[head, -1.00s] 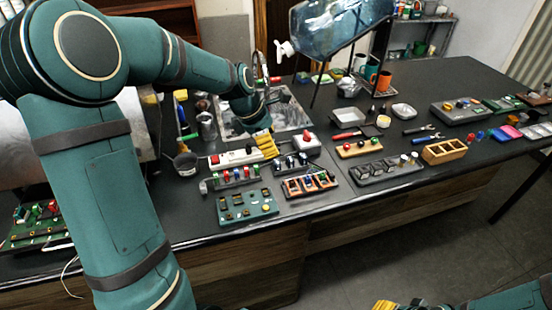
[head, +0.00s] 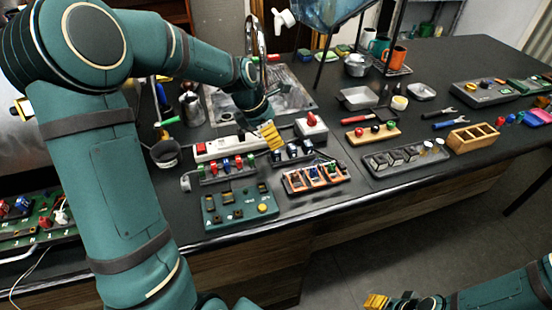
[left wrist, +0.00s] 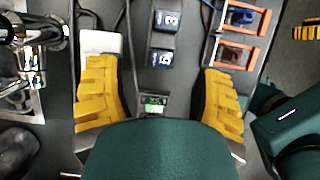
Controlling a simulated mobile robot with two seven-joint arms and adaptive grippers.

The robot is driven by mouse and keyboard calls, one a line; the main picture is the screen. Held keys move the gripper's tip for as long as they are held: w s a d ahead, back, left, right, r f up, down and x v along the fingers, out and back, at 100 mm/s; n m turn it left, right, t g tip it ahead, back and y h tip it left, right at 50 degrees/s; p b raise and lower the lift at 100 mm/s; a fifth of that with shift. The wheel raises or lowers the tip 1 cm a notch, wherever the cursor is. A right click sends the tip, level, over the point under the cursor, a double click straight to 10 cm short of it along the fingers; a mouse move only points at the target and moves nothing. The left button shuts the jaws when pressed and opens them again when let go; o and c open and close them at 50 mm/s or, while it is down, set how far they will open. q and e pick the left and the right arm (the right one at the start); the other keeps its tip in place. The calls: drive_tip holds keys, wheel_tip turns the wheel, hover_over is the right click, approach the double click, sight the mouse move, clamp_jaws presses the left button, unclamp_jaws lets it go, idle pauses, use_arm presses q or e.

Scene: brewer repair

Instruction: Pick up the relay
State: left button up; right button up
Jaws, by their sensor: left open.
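My left gripper (head: 270,136) is open above the counter, at the right end of the white power strip (head: 212,150). In the left wrist view its yellow fingers (left wrist: 158,70) stand apart, with dark blue numbered blocks (left wrist: 160,57) between and beyond them. These blocks also show in the head view (head: 293,150), right of the gripper. They may be relays, but I cannot tell which one is the relay. A small green-lit part (left wrist: 155,103) lies nearer the palm. My right gripper (head: 376,302) shows only partly at the bottom edge; its jaw state is unclear.
An orange-framed rack (head: 314,180) and a green circuit board (head: 240,205) lie at the counter's front. A red-button box (head: 311,128) stands close right of the left gripper. A grey tray (head: 405,158) and wooden block holder (head: 473,137) are farther right. A tall faucet (head: 255,35) rises behind.

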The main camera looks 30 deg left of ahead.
sight(278, 151)
use_arm(q)
drive_tip(key=shift+x, duration=1.05)
drive_tip(key=x, duration=0.2)
drive_tip(key=s+b+x, duration=0.1)
drive_tip(key=x, duration=0.1)
drive_tip(key=shift+f+b, duration=0.3)
drive_tip(key=shift+f, duration=0.2)
drive_tip(key=shift+w+f, duration=0.2)
drive_tip(key=shift+r, duration=0.1)
clamp_jaws()
